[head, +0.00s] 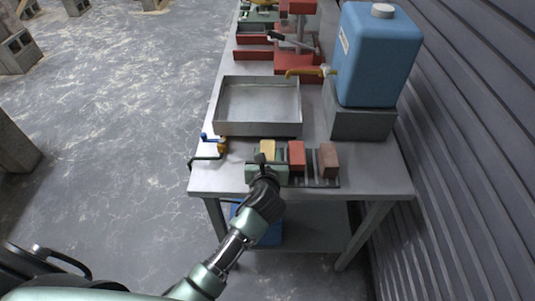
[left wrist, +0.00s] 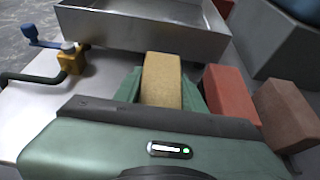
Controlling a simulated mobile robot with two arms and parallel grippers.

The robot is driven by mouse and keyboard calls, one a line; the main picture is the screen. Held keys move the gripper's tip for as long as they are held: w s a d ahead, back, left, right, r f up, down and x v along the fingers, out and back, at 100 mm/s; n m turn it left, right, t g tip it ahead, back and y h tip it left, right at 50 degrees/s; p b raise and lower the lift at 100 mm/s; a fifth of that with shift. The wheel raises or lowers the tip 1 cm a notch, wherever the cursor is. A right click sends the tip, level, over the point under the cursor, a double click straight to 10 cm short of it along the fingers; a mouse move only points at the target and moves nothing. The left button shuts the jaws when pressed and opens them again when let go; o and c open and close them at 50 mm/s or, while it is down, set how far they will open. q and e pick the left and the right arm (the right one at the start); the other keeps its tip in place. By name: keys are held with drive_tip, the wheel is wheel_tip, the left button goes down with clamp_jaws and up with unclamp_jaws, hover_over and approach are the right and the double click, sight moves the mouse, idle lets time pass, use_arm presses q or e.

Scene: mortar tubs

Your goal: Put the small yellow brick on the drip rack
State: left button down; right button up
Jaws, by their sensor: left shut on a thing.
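The small yellow brick (head: 267,148) stands at the left end of the dark drip rack (head: 318,183) near the front edge of the metal table. It also shows in the left wrist view (left wrist: 161,80) between the green fingers. My left gripper (head: 266,159) is shut on it. Whether the brick's underside touches the rack is hidden by the gripper. A red brick (head: 296,155) and a brown brick (head: 328,159) stand on the rack to the right of the yellow one. My right gripper is not in view.
A metal tray (head: 258,129) lies just behind the rack. A brass valve with a blue handle (head: 221,145) sits to the left. A blue water container (head: 378,55) stands on a grey block (head: 360,123) at the back right. A corrugated wall borders the right side.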

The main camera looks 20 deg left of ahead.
use_arm(q)
drive_tip(key=c, duration=0.8)
unclamp_jaws()
drive_tip(key=shift+c, duration=0.2)
drive_tip(key=v, duration=1.2)
